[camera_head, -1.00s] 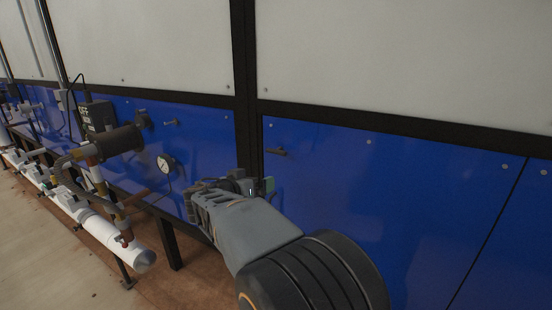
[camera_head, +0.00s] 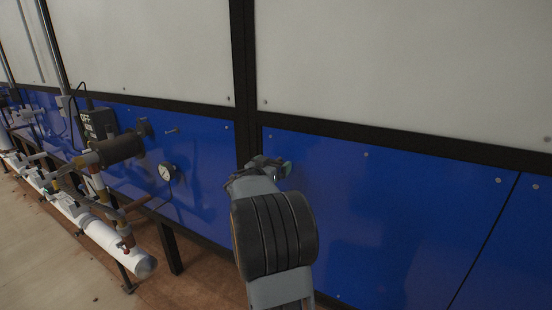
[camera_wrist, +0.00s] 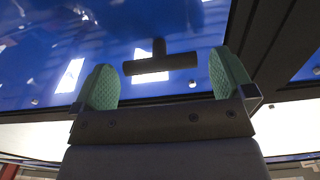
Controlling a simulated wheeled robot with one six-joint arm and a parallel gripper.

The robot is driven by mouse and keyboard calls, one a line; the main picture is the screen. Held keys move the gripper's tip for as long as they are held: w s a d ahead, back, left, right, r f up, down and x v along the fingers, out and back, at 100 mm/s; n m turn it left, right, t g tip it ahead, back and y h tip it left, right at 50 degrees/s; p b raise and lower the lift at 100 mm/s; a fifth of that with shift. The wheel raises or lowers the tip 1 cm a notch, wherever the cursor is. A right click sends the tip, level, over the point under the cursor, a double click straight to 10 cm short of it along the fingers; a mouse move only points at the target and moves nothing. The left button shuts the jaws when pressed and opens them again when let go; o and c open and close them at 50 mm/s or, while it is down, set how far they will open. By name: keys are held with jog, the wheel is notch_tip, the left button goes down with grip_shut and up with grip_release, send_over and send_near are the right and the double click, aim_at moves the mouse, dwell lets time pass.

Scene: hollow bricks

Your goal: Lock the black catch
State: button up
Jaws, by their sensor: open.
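The black catch (camera_wrist: 160,63) is a T-shaped handle on a blue panel (camera_wrist: 60,40). In the wrist view it lies between and just beyond the two green-padded fingers of my gripper (camera_wrist: 172,82). The fingers are spread wide, with a gap on both sides of the catch's crossbar, and neither visibly touches it. In the head view my gripper (camera_head: 272,168) is up at the blue panel, near its upper left corner beside the dark upright post. There the catch is hidden behind my gripper.
A dark frame post (camera_head: 243,80) runs left of my gripper. The blue panel to the right (camera_head: 400,220) is flat and clear.

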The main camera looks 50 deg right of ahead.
jog(key=shift+x, duration=1.05)
jog(key=c, duration=1.3)
